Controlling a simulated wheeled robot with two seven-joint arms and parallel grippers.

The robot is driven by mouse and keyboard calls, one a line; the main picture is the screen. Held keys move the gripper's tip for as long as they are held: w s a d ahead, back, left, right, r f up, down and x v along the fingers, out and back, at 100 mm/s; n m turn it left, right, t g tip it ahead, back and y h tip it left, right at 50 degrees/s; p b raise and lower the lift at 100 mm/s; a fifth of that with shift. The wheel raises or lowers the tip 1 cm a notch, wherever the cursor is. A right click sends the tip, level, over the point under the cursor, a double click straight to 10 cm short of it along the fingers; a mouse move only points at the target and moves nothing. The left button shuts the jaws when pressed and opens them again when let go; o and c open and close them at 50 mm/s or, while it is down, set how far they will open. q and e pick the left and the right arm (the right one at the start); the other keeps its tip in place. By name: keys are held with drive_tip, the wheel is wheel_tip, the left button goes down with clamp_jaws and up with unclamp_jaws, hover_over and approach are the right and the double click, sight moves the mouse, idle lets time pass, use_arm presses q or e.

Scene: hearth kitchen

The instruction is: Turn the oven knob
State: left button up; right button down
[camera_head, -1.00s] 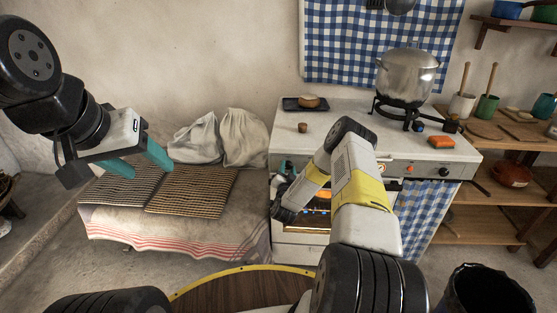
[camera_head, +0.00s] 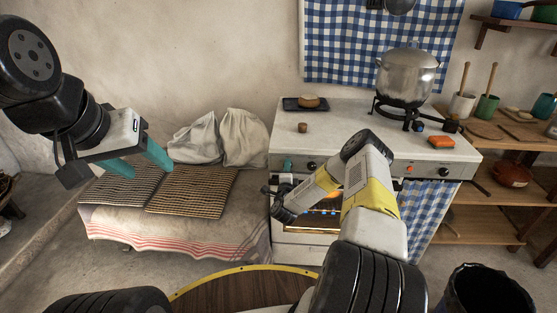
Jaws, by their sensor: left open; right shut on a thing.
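The white stove's control panel (camera_head: 335,168) runs along its front edge. A small black knob (camera_head: 311,166) shows on the panel's left part, and another knob (camera_head: 444,171) shows at its right end. My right gripper (camera_head: 287,167) reaches the panel's left end, its teal fingertips against it. It is shut on what appears to be the oven knob, which the fingers and wrist hide. The oven window (camera_head: 320,222) glows orange below, partly behind my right arm. My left gripper (camera_head: 143,162) is open and empty above the woven mats, well left of the stove.
A steel pot (camera_head: 407,77) stands on a burner on the stove top. A dark tray (camera_head: 291,104), a small brown cup and an orange block (camera_head: 441,142) are also there. Woven mats (camera_head: 191,192) and sacks lie on the left bench. Wooden shelves (camera_head: 480,222) stand at right.

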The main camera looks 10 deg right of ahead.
drive_tip(key=m, duration=0.5)
drive_tip(key=shift+f, duration=0.1)
drive_tip(key=shift+m, duration=2.3)
drive_tip(key=c, duration=0.9)
unclamp_jaws()
drive_tip(key=shift+c, duration=0.2)
drive_tip(key=v, duration=0.8)
